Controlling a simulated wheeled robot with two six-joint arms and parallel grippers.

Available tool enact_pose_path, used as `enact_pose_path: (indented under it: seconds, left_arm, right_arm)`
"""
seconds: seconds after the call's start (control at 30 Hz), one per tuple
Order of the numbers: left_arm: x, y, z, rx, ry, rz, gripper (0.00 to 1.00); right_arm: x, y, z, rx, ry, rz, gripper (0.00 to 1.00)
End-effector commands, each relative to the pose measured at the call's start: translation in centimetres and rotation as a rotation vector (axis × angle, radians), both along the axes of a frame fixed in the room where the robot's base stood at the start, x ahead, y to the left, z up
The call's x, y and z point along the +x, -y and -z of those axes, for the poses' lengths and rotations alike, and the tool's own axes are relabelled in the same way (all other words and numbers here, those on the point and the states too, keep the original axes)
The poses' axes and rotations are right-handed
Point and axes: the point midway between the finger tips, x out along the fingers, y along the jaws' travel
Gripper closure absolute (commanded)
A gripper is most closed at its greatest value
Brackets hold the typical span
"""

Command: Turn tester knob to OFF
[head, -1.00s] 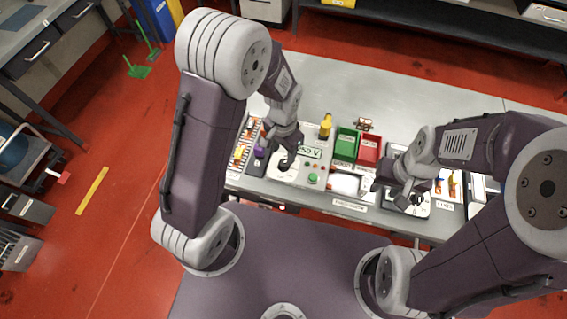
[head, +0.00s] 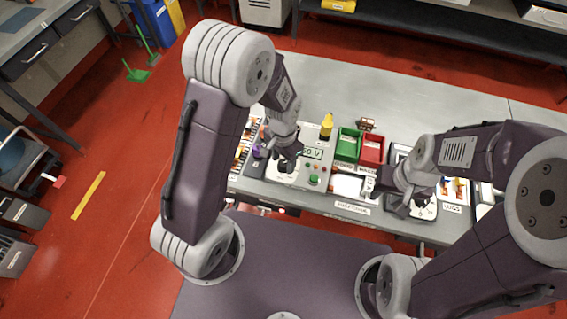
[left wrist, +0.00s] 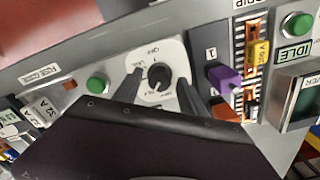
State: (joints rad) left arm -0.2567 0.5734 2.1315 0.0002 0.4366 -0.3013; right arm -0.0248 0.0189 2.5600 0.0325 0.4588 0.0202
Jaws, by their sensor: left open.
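The tester knob (left wrist: 159,77) is a black round knob on a white plate (left wrist: 170,52), with an OFF label above it in the left wrist view. My left gripper (left wrist: 158,92) is open, with one dark finger on each side of the knob. I cannot tell if the fingers touch it. The knob is hidden there. My right gripper (head: 398,204) is over the right part of the bench; its jaw opening is unclear.
A green bin (head: 348,144) and a red bin (head: 372,150) stand right of the tester. A purple part (left wrist: 223,77) and a green button (left wrist: 97,84) flank the knob. The rear bench top (head: 415,100) is clear.

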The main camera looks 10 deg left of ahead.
Motion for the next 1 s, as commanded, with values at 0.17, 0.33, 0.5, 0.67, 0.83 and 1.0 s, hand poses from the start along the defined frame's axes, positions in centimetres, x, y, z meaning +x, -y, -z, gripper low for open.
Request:
enact_pose_path:
  seconds: [0.17,0.33,0.5,0.67,0.83,1.0]
  left_arm:
    - [0.0,0.0,0.2,0.0,0.0,0.0,0.51]
    - [0.0,0.0,0.2,0.0,0.0,0.0,0.81]
    - [0.0,0.0,0.2,0.0,0.0,0.008,1.0]
    - [-0.1,0.0,-0.1,0.0,-0.002,0.269,1.0]
    - [0.0,0.0,0.1,-0.001,-0.001,0.489,1.0]
    - [0.0,0.0,0.2,0.0,0.0,0.503,1.0]
  right_arm:
    - [0.0,0.0,0.1,0.0,0.0,0.0,0.64]
    - [0.0,0.0,0.1,0.0,0.0,0.0,0.64]
    - [0.0,0.0,0.1,0.0,0.0,0.0,0.64]
    - [0.0,0.0,-0.9,0.0,0.0,0.0,0.64]
    - [0.0,0.0,-1.2,0.0,0.0,0.0,0.64]
    - [0.0,0.0,-1.1,0.0,0.0,0.0,0.64]
